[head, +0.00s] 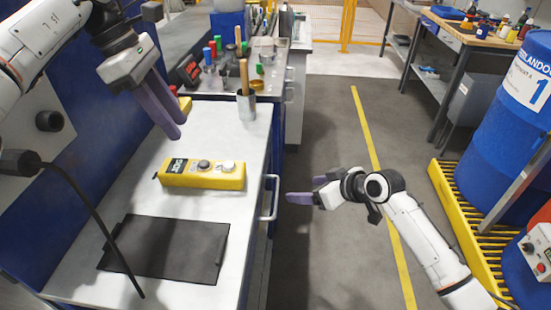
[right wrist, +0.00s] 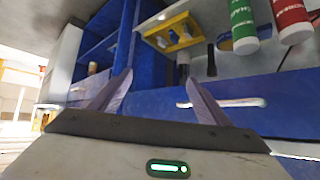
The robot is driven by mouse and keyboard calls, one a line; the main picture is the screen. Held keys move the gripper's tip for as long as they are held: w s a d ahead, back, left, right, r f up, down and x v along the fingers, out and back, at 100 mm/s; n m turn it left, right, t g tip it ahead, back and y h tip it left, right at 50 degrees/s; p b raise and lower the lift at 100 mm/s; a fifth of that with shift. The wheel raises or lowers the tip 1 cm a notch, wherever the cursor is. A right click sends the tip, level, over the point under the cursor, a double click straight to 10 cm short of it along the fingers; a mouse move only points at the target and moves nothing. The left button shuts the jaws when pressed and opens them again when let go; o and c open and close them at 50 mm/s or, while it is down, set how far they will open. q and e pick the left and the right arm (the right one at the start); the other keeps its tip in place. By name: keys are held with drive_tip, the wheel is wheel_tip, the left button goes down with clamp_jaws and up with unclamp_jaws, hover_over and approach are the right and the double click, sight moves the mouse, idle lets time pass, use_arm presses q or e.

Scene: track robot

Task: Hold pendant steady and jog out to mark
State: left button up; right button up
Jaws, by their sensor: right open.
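The yellow pendant (head: 176,181), labelled JOG, lies on the light bench top (head: 130,200) in the head view. It has two round buttons on top, one dark grey and one pale. My left gripper (head: 177,127) hangs above and behind the pendant, apart from it. Its purple fingers point down, seen from the side, so their gap is unclear. My right gripper (head: 300,190) is off the bench's right side, over the floor. In the right wrist view its fingers (right wrist: 160,92) are spread with nothing between them.
A dark mat (head: 165,249) lies in front of the pendant. A grey cup (head: 247,104) with a wooden-handled tool stands behind it. A black cable (head: 88,200) hangs at left. A yellow line (head: 376,165) crosses open floor.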

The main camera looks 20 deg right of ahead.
wheel_tip(320, 180, up, 5)
drive_tip(key=w+d, duration=0.1)
drive_tip(key=w, duration=0.2)
drive_tip(key=n+g+y, duration=0.4)
drive_tip(key=n+y, duration=0.4)
drive_tip(key=n, duration=0.1)
approach(243, 169)
drive_tip(key=x, duration=1.2)
drive_tip(key=shift+w+a+f, duration=0.1)
drive_tip(key=shift+w+a, duration=0.05)
drive_tip(key=shift+a, duration=0.15)
use_arm(q)
drive_tip(key=shift+c, duration=0.2)
use_arm(e)
drive_tip(key=c, duration=1.6)
use_arm(q)
clamp_jaws()
